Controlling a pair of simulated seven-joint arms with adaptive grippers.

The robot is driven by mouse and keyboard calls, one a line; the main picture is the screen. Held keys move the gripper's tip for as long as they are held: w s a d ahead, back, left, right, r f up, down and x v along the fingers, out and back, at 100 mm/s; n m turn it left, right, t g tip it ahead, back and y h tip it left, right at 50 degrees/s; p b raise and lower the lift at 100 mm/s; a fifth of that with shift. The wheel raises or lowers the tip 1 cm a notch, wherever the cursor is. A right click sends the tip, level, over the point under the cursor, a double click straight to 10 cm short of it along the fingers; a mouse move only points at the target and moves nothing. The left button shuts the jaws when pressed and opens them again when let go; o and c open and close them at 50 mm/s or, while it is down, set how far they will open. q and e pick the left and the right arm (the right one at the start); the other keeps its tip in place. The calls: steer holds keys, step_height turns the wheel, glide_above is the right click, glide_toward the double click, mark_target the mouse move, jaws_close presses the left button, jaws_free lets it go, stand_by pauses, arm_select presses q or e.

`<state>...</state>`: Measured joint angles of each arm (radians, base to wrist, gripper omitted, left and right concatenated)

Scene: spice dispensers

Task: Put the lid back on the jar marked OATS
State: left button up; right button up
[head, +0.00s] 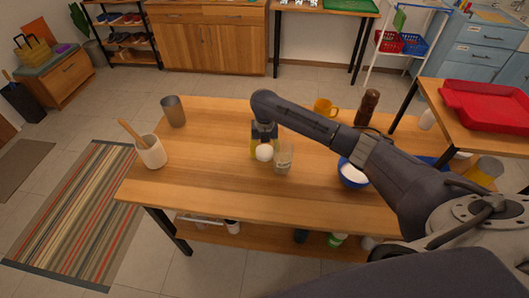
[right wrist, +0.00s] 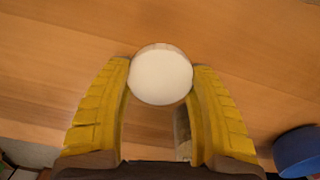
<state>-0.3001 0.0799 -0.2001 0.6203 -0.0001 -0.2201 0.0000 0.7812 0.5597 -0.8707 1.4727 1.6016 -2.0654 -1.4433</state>
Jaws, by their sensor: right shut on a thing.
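A round white lid (head: 264,153) is held at the tips of my right gripper (head: 264,147), above the wooden table. In the right wrist view the lid (right wrist: 160,76) sits between the two yellow fingers of the right gripper (right wrist: 161,70), which press on its sides. In the right wrist view a jar-like strip (right wrist: 182,135) shows, mostly hidden by the right finger. My left gripper is not in view.
The table (head: 220,190) has a white crock (head: 151,152) with a wooden utensil and a grey cup (head: 173,111) at left. A blue bowl (head: 353,180), an orange mug (head: 325,107) and a brown mill (head: 367,107) stand at right. The front left-middle is clear.

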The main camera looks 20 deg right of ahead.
mark_target(264, 151)
steer(key=shift+r, duration=0.1)
step_height(264, 151, up, 20)
stand_by(0.8)
stand_by(0.3)
